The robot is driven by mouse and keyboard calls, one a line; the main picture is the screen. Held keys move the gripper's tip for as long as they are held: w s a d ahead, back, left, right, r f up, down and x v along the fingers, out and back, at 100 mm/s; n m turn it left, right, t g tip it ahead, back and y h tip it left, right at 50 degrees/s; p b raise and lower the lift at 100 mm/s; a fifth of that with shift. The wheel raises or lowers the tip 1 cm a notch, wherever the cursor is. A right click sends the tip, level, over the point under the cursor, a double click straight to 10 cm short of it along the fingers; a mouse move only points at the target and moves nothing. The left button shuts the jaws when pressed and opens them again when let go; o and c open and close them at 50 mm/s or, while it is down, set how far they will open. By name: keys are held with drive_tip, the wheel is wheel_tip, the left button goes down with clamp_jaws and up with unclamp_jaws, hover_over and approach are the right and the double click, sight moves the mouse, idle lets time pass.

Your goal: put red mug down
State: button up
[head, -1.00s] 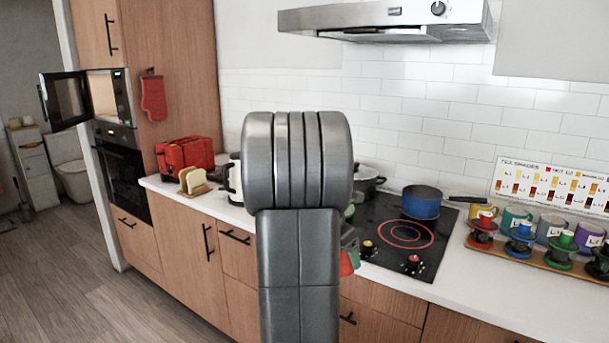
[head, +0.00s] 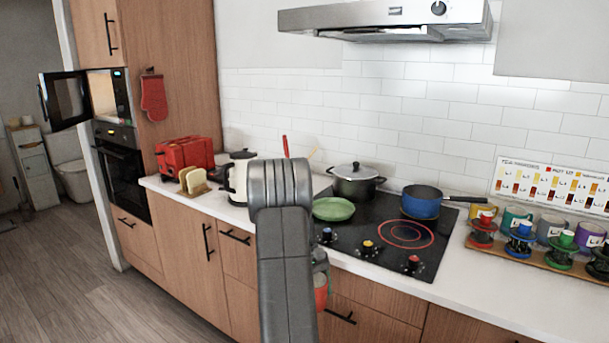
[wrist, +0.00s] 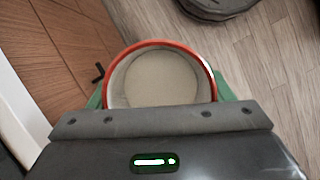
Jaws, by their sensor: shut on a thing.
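The red mug (wrist: 155,78) shows in the wrist view from above, with a red rim and a beige, empty-looking inside. My gripper (wrist: 160,93) is shut on it, with green fingers at its left and right sides. In the head view a small red part of the mug (head: 321,292) shows right of my arm, in front of the counter cabinets. My arm hides most of the mug and gripper there. The mug is held in the air, with wooden floor and a cabinet front below it in the wrist view.
The counter (head: 510,287) has free room right of the black stove (head: 400,262). Several coloured mugs and stands line the tray (head: 530,262) at right. A red toaster (head: 185,155) stands left.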

drive_tip(key=f+m, duration=0.1)
drive_tip(key=m, duration=0.1)
drive_tip(key=a+f+m+y, duration=0.1)
drive_tip(key=f+m, duration=0.1)
drive_tip(key=a+f+m+y, duration=0.1)
drive_tip(key=f+m, duration=0.1)
drive_tip(key=shift+s+a+g, duration=0.25)
drive_tip(key=shift+s+g, duration=0.05)
drive_tip(key=s+f, duration=0.5)
drive_tip(key=f, duration=0.1)
drive_tip(key=shift+f+m, duration=0.25)
drive_tip(key=shift+m, duration=0.05)
drive_tip(key=shift+a, duration=0.1)
